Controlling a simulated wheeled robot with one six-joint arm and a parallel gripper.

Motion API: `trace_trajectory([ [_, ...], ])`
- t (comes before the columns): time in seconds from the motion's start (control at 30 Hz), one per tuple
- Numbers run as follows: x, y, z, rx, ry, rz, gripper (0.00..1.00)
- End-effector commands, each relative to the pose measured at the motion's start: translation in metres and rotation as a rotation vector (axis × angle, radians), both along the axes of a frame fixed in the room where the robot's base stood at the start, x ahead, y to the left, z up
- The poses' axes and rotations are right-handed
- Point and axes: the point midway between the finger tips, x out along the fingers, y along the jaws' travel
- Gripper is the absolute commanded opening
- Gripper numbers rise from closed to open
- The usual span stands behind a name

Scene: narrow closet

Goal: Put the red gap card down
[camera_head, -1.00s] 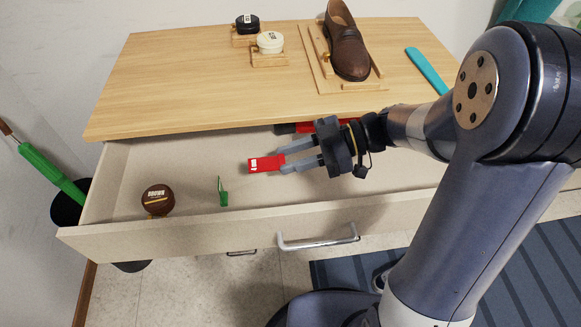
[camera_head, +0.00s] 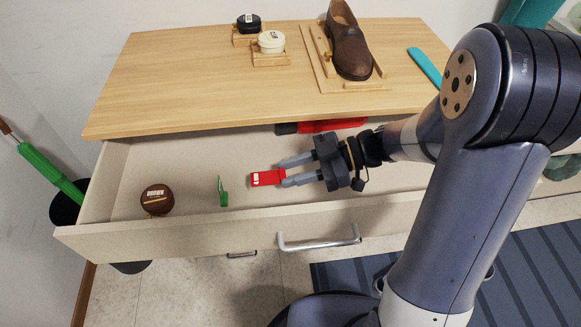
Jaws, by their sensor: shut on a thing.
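The red gap card (camera_head: 266,179) is a small red piece with white marking. My gripper (camera_head: 283,171) is shut on its right end, and the card points left out of the fingers. Card and fingers are over the open drawer (camera_head: 190,232); I cannot tell whether the card touches the drawer floor. A green upright card (camera_head: 222,191) stands in the drawer just left of the red card, apart from it. A round brown tin (camera_head: 157,199) marked BROWN sits farther left in the drawer.
A red and black object (camera_head: 320,127) lies at the drawer's back, partly under the wooden top (camera_head: 200,85). On the top are a black tin (camera_head: 248,23), a white tin (camera_head: 271,42), a brown shoe (camera_head: 348,45) and a teal shoehorn (camera_head: 425,67). The drawer's front wall has a metal handle (camera_head: 318,244).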

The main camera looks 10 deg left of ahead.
Motion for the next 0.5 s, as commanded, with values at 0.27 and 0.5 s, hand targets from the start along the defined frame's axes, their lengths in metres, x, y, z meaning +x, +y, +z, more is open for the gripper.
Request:
trace_trajectory([
  [0.27, 0.0, 0.0, 0.0002, 0.0, 0.0, 0.0, 0.51],
  [0.5, 0.0, 0.0, 0.0006, 0.0, 0.0, 0.0, 0.52],
])
